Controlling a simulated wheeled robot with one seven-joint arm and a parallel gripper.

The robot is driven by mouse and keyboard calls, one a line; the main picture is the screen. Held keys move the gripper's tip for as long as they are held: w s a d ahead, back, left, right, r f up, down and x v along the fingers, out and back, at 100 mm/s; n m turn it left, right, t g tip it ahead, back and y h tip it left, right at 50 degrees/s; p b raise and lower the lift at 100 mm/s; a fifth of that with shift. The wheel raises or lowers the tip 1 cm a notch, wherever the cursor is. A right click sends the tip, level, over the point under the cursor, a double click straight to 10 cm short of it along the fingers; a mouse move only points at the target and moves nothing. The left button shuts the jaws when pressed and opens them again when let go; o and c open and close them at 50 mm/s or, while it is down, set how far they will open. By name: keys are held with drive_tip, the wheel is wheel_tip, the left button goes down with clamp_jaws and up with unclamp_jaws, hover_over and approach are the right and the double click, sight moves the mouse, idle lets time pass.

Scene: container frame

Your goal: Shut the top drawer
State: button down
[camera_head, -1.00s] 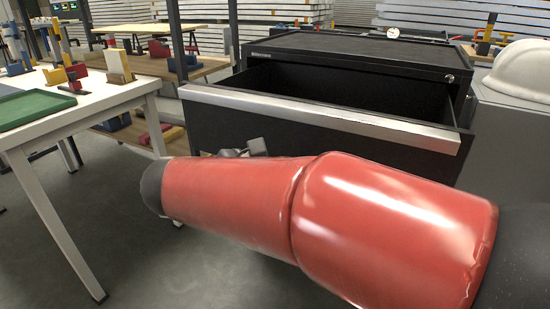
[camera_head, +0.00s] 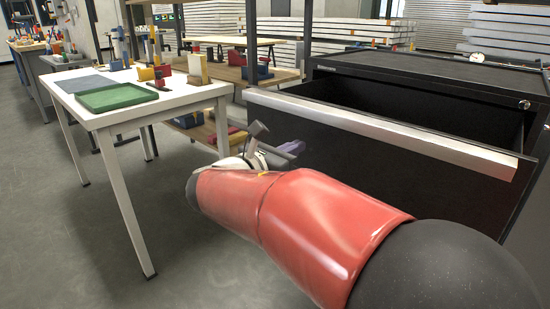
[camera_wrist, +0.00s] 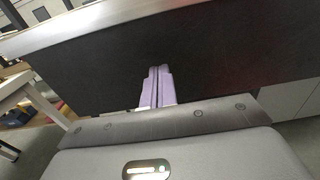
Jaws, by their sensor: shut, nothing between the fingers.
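The top drawer (camera_head: 370,150) of the black cabinet (camera_head: 430,75) stands open, and its inside looks dark and empty. A silver strip (camera_head: 390,132) runs along the top of its front. In the wrist view the drawer's dark front (camera_wrist: 215,65) fills most of the picture. My gripper (camera_wrist: 156,72) is shut, its two purple fingers together and pointing at the drawer front below the strip. I cannot tell whether the fingertips touch it. In the head view my gripper (camera_head: 291,147) shows in front of the drawer's left part, partly hidden by my red arm.
A white table (camera_head: 150,95) with a green tray (camera_head: 117,97) and several small blocks stands to the left. A wooden shelf (camera_head: 215,128) with coloured parts is behind my gripper. The grey floor (camera_head: 70,240) between is clear. Stacked panels (camera_head: 350,30) stand at the back.

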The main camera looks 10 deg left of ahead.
drive_tip(key=shift+x, duration=1.35)
